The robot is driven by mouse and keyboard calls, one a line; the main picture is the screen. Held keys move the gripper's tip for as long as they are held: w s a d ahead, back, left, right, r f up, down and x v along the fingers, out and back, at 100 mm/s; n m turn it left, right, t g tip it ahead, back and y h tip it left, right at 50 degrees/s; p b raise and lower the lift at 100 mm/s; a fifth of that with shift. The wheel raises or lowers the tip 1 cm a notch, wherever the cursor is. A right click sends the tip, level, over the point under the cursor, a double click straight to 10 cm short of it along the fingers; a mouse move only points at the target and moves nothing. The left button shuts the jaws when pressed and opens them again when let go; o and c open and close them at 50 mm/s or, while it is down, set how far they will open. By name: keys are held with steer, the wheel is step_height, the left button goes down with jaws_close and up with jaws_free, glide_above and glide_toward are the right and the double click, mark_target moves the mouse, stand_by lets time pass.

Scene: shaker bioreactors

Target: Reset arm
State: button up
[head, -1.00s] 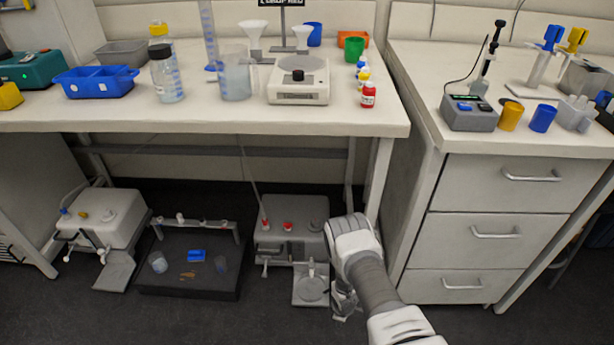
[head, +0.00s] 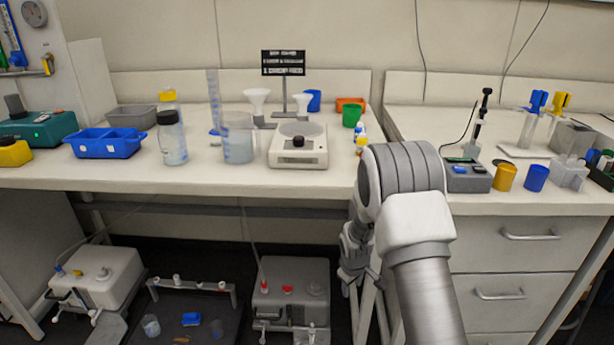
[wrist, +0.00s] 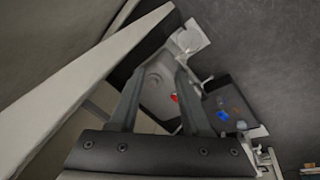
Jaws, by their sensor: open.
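My arm rises at the right of centre in the head view, with its bulky joint in front of the bench's front edge. My gripper (head: 352,268) hangs below the bench top in the head view, partly hidden by my own arm links. In the wrist view my gripper (wrist: 158,95) shows two grey fingers spread apart with nothing between them held. Beyond the fingers lies the grey-white bioreactor unit (wrist: 158,88) with a red cap, on the floor under the bench. It also shows in the head view (head: 290,300), just left of my gripper.
The bench top (head: 300,180) bears a balance (head: 298,148), bottles and a blue tray (head: 105,143). A drawer cabinet (head: 512,260) stands right of my arm. A white unit (head: 100,278) and a dark platform (head: 190,310) sit below. The bench edge is close to my arm.

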steer(key=s+d+r+m, duration=0.1)
steer(key=s+r, duration=0.3)
steer(key=r, duration=0.4)
steer(key=s+r+m+t, duration=0.1)
steer(key=s+r+m, duration=0.15)
steer(key=r, duration=0.65)
steer(key=s+d+r+m, duration=0.1)
steer(key=s+r, duration=0.3)
steer(key=r, duration=0.4)
steer(key=s+r+m, duration=0.1)
steer(key=s+r, duration=0.2)
steer(key=s, duration=0.4)
steer(key=s+r+m+t, duration=0.1)
steer(key=s+r, duration=0.2)
steer(key=s, duration=0.5)
steer(key=s+r+m, duration=0.1)
steer(key=s+r, duration=0.3)
steer(key=s, duration=0.3)
step_height(320, 180, up, 22)
steer(key=p, duration=2.2)
steer(key=shift+s+a+y+p, duration=0.25)
steer(key=shift+a+y+p, duration=0.05)
steer(key=shift+a+y, duration=0.1)
